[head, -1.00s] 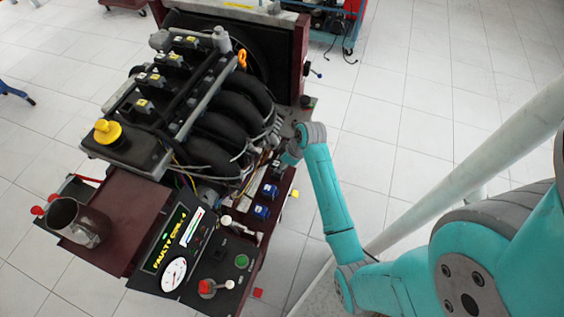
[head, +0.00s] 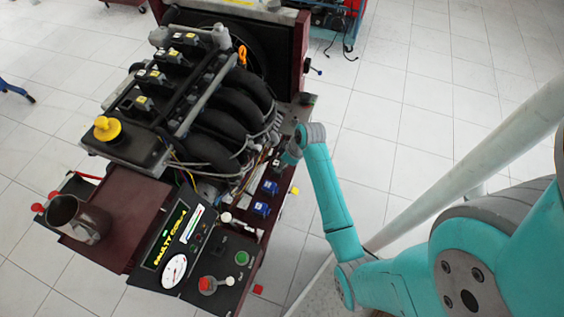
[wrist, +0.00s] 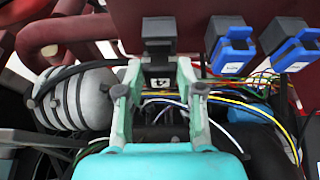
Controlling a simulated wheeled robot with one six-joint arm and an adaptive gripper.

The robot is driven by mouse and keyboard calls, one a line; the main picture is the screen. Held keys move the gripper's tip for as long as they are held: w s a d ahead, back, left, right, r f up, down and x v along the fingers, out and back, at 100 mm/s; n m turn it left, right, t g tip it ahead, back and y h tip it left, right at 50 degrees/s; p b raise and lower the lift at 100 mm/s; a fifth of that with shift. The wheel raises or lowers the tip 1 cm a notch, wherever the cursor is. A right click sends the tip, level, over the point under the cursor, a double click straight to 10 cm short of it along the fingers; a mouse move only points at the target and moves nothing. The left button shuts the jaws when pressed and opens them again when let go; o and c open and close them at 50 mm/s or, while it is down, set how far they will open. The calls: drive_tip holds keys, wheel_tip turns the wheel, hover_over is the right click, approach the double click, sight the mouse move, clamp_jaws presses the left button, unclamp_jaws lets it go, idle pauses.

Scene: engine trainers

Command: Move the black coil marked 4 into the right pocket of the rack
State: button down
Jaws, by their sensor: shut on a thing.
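The black coil marked 4 (wrist: 158,45) is upright between the fingertips of my gripper (wrist: 159,74) in the wrist view. The fingers are shut on its lower part, and its white label shows between them. The coil is at the dark red rack (wrist: 188,15), left of two blue coils (wrist: 232,48) (wrist: 290,46). I cannot tell whether its foot is inside a pocket; the pocket is hidden. In the head view my gripper (head: 284,159) is over the far part of the rack, just beyond the blue coils (head: 270,188) (head: 261,208).
The engine (head: 205,110) stands close to the left of my gripper, with several yellow-labelled coils on top. Loose coloured wires (wrist: 262,105) run below the rack. A control panel (head: 210,265) and a metal cup (head: 80,220) are nearer. Open floor lies to the right.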

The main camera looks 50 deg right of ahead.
drive_tip(key=shift+f, duration=0.65)
drive_tip(key=c, duration=0.7)
unclamp_jaws()
drive_tip(key=shift+o, duration=0.2)
drive_tip(key=o, duration=0.3)
drive_tip(key=shift+o, duration=0.2)
drive_tip(key=shift+r, duration=0.15)
drive_tip(key=shift+r, duration=1.35)
